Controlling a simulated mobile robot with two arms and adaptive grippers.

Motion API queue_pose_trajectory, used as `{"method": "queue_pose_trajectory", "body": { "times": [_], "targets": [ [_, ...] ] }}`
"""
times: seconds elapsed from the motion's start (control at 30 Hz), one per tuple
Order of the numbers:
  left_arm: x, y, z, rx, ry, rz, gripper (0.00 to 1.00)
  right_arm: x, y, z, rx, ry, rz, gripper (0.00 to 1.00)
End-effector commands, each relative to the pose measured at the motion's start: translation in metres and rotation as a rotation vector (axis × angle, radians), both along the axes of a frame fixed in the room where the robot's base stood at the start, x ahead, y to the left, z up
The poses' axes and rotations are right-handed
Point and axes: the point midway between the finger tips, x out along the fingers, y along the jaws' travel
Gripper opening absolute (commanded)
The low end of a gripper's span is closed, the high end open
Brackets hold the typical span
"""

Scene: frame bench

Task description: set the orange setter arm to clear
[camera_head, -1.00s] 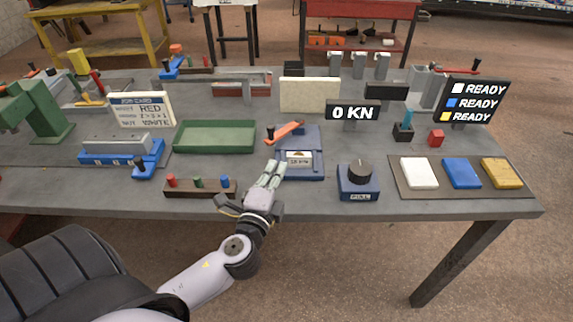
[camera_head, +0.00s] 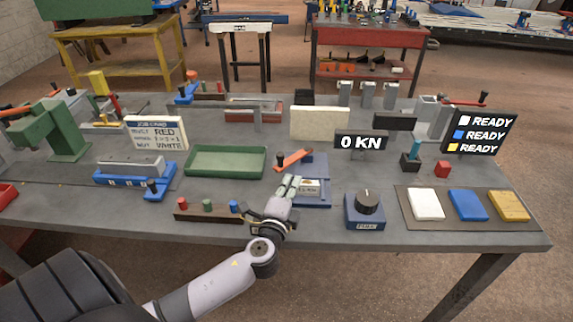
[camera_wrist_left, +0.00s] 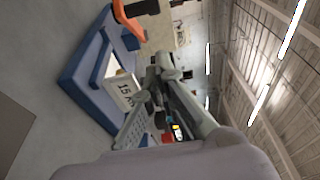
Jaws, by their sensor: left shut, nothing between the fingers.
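The orange setter arm (camera_head: 294,159) with a dark knob at its left end sits on the blue setter box (camera_head: 318,170). It slants up to the right in the head view. In the left wrist view the orange arm (camera_wrist_left: 132,24) is at the top, above the box's label (camera_wrist_left: 123,92), which reads about 15. My left gripper (camera_head: 290,186) is shut and empty. Its fingertips are just in front of the box's label and below the orange arm; I cannot tell if they touch the box. The right gripper is not in view.
A dial box (camera_head: 364,210) stands right of the setter box, with a 0 KN display (camera_head: 360,142) behind. A peg rack (camera_head: 208,210) lies left of my gripper, and a green tray (camera_head: 226,161) behind it. White, blue and yellow blocks sit on a mat (camera_head: 440,225) at right.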

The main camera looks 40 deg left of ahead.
Motion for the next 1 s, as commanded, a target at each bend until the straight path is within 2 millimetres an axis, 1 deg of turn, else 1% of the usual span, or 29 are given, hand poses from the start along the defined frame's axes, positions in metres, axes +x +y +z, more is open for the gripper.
{"method": "queue_pose_trajectory", "body": {
  "times": [0.03,0.13,0.2,0.3,0.5,0.87,1.0],
  "targets": [
    [0.012,0.004,0.004,0.003,-0.002,0.001,0.00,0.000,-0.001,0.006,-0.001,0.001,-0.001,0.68],
    [0.029,0.010,0.004,0.002,-0.002,0.002,0.00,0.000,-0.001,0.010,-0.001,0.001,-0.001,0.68],
    [0.033,0.022,0.003,0.004,0.001,0.002,0.00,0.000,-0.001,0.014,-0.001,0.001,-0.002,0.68],
    [0.039,0.033,0.002,0.003,0.002,0.002,0.00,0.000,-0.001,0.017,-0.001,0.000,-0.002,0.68],
    [0.044,0.045,0.000,0.000,0.001,0.001,0.00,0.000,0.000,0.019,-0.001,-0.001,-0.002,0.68],
    [0.045,0.046,-0.001,-0.001,0.001,0.001,0.00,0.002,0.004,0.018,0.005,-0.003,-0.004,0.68],
    [0.052,0.055,-0.002,0.001,-0.001,0.017,0.00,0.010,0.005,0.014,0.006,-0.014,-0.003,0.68]
  ]
}}
